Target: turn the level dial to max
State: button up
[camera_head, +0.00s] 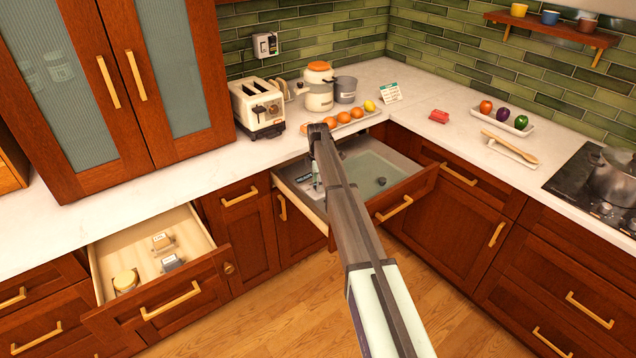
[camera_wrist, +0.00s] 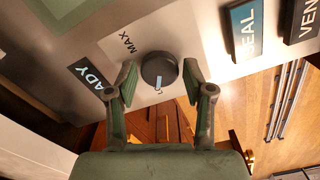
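The level dial (camera_wrist: 159,68) is a round dark knob on a pale panel in the wrist view. Its pale pointer mark points down in the picture, towards a small, partly hidden label. The word MAX (camera_wrist: 127,43) is printed up and left of the knob. My gripper (camera_wrist: 160,65) is open, with one finger on each side of the knob; whether the fingers touch it I cannot tell. In the head view my arm reaches to the open grey-lined drawer (camera_head: 408,192), and the dial cannot be made out there.
A dark READY label (camera_wrist: 92,76) and the blue SEAL (camera_wrist: 243,28) and dark VENT (camera_wrist: 303,18) labels flank the dial. Another open drawer (camera_head: 172,290) holds jars at left. A toaster (camera_head: 257,107) and a tray of oranges (camera_head: 343,122) stand on the counter behind.

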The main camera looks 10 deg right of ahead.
jog(key=c, duration=0.6)
jog(key=shift+o, duration=0.3)
jog(key=shift+m+b, duration=0.3)
jog(key=shift+m, duration=0.1)
jog(key=m+b, duration=0.2)
jog(key=m, duration=0.2)
jog(key=shift+f+m, duration=0.15)
jog(key=shift+m, duration=0.15)
jog(key=m+b, duration=0.2)
jog(key=m, duration=0.4)
jog(key=m+b, duration=0.2)
jog(key=m, duration=0.4)
jog(key=shift+m, duration=0.3)
jog(key=m, duration=0.5)
jog(key=shift+m+b, duration=0.3)
jog(key=shift+m, duration=0.1)
